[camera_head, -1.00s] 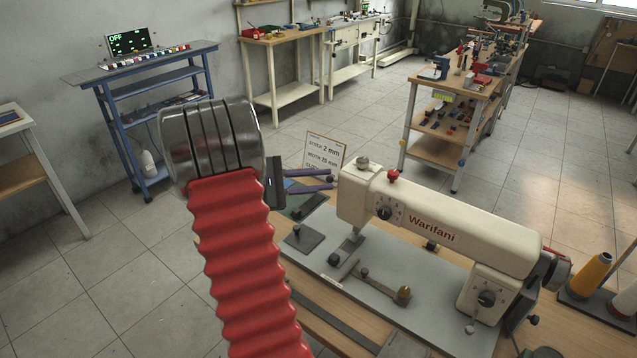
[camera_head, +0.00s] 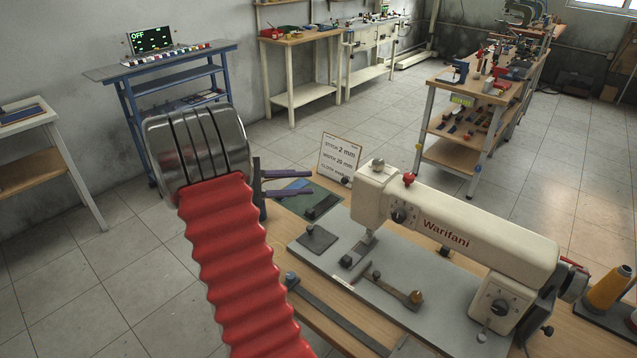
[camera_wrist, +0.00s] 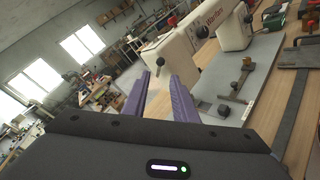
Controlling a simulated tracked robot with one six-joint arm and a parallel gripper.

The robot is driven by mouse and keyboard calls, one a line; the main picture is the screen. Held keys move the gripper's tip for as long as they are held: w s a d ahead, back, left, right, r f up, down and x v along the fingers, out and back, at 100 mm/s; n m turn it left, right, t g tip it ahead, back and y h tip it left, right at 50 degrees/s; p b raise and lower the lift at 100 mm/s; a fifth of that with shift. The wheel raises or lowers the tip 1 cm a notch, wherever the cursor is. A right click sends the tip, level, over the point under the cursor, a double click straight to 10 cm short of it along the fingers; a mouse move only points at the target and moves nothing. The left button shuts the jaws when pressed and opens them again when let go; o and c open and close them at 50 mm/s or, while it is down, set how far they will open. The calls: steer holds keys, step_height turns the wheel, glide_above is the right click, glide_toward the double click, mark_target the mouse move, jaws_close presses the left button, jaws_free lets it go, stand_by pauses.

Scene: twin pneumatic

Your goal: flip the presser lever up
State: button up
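The cream sewing machine (camera_head: 440,222) stands on a grey bed plate, its head end toward my gripper (camera_head: 311,182). A small dark knob (camera_head: 346,181) at the left side of the head looks like the presser lever's end; its arm is mostly hidden. In the wrist view, the machine (camera_wrist: 175,52) is just beyond my gripper (camera_wrist: 160,76), and a dark-knobbed lever (camera_wrist: 148,46) sticks out of its head. My two purple fingers are apart with nothing between them. Their tips are short of the knob and appear not to touch it.
A sign card (camera_head: 340,156) stands behind the machine's head. A green mat (camera_head: 318,203) lies below the fingers on the wooden table (camera_head: 318,312). A small lever with a brass knob (camera_head: 416,297) sits on the bed plate. Thread spools (camera_head: 608,288) stand at the right.

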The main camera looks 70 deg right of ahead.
steer(key=shift+v, duration=2.4)
steer(key=shift+s+d+r, duration=0.1)
steer(key=shift+s+r, duration=0.05)
steer(key=shift+r, duration=0.1)
steer(key=c, duration=0.3)
steer(key=shift+m+t, duration=0.3)
steer(key=shift+t, duration=0.6)
steer(key=s+r, duration=0.4)
steer(key=r, duration=0.1)
steer(key=shift+s, duration=0.15)
jaws_close()
steer(key=f+n+t, duration=0.1)
steer(key=t, duration=0.1)
steer(key=w+f+n+t, duration=0.1)
steer(key=f+t, duration=0.1)
steer(key=f+n+t+h, duration=0.1)
steer(key=shift+w+d+f+n+t, duration=0.15)
steer(key=shift+w+f+n+t, duration=0.1)
steer(key=shift+f+n+t, duration=0.15)
